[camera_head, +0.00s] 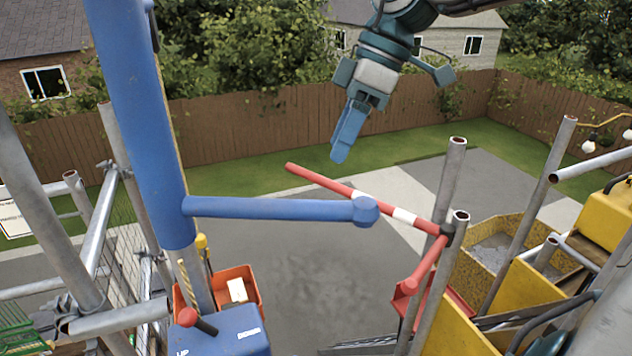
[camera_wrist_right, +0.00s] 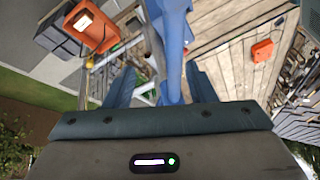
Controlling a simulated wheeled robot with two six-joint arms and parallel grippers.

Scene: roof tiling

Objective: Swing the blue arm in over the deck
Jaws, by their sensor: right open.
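The blue arm (camera_head: 270,208) is a level bar with a round knob at its right end. It comes out of a thick blue post (camera_head: 140,120) on the left. My right gripper (camera_head: 341,155) hangs from the top of the head view, pointing down, above the knob and apart from it in the picture. In the right wrist view its two fingers (camera_wrist_right: 160,88) stand apart, with blue tubing (camera_wrist_right: 171,75) showing between them; I cannot tell how near it is. The wooden deck (camera_wrist_right: 232,65) shows in the wrist view. My left gripper is out of view.
A red-and-white bar (camera_head: 400,214) reaches out from a scaffold post (camera_head: 450,190) at the right. Yellow bins (camera_head: 530,285) stand behind it. A blue box marked UP and DOWN (camera_head: 232,337) sits below the post, beside an orange bin (camera_head: 247,275). Scaffold tubes (camera_head: 88,240) stand at left.

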